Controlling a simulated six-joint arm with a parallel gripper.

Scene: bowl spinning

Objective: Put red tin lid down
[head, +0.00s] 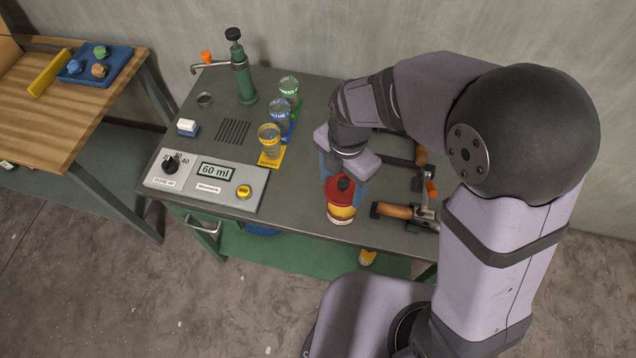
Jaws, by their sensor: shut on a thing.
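The red tin lid (338,191) has a dark knob on top and sits at the front of the dark bench top. Directly below it is a round tin (341,212) with a yellow and red band. The lid looks to be over the tin's mouth, but I cannot tell whether it rests on it. My gripper (346,183) reaches down from behind and is shut on the lid at its knob. The fingertips are partly hidden by the wrist.
A control box (207,184) reading "60 ml" is at the left front. Several glasses, among them a yellow one (269,139), stand on coloured mats. A green pump (242,75) is behind them. A wooden-handled clamp (401,211) lies to the tin's right.

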